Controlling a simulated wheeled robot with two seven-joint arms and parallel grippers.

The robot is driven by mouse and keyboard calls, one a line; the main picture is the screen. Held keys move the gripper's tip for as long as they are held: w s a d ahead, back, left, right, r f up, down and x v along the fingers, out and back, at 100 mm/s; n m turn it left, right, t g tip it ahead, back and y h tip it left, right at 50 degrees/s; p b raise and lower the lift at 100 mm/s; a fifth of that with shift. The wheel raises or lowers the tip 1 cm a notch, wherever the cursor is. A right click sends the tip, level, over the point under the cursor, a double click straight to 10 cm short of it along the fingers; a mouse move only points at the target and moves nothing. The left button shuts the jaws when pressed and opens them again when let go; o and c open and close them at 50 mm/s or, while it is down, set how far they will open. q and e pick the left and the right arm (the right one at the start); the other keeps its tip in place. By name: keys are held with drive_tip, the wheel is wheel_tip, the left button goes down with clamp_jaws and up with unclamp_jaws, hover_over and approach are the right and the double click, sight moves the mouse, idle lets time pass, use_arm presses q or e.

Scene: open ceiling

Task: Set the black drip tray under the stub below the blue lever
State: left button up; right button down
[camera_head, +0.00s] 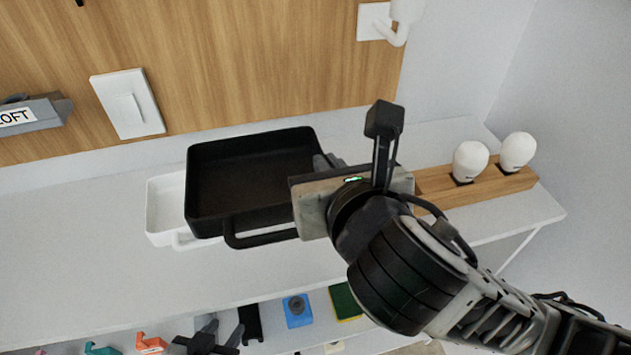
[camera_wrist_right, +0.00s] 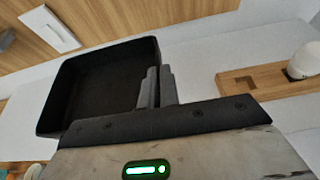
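The black drip tray (camera_head: 250,170) is in the middle of the head view, level or nearly so, with a loop handle on its near side. It also fills the left of the right wrist view (camera_wrist_right: 100,90). My right gripper (camera_head: 328,163) is at the tray's right wall; its grey fingers (camera_wrist_right: 160,88) are close together on that wall. Whether the tray touches the counter is unclear. My left gripper (camera_head: 221,330) is low at the bottom edge, empty, its fingers apart. A white pipe stub (camera_head: 394,32) shows at the top right. No blue lever is in view.
A white tray (camera_head: 162,208) lies partly hidden behind the black one on the white counter (camera_head: 70,245). A wooden holder (camera_head: 433,183) with white bulb-shaped pieces stands at right. A lower shelf carries a blue block (camera_head: 297,311) and other small items. The counter's left is clear.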

drive_tip(key=w+d+f, duration=0.2)
drive_tip(key=w, duration=0.1)
drive_tip(key=w+d+f, duration=0.2)
drive_tip(key=w+f, duration=0.1)
drive_tip(key=w, duration=0.1)
drive_tip(key=w+d+f+b, duration=0.1)
drive_tip(key=w+d+f, duration=0.1)
drive_tip(key=w+f, duration=0.1)
drive_tip(key=shift+w+f, duration=0.1)
drive_tip(key=shift+w, duration=0.3)
drive_tip(key=shift+w+d+f, duration=0.15)
drive_tip(key=shift+w+f, duration=0.2)
drive_tip(key=shift+f, duration=0.1)
drive_tip(key=f, duration=0.3)
drive_tip(key=shift+w+d+f+b, duration=0.15)
drive_tip(key=shift+w+f+b, duration=0.05)
drive_tip(key=shift+w+b, duration=0.15)
use_arm(q)
drive_tip(key=shift+w+f, duration=0.15)
drive_tip(key=shift+f, duration=0.2)
use_arm(e)
drive_tip(key=shift+f, duration=0.15)
use_arm(q)
drive_tip(key=shift+d, duration=0.1)
use_arm(e)
drive_tip(key=shift+f, duration=0.1)
drive_tip(key=c, duration=1.6)
unclamp_jaws()
drive_tip(key=shift+c, duration=0.2)
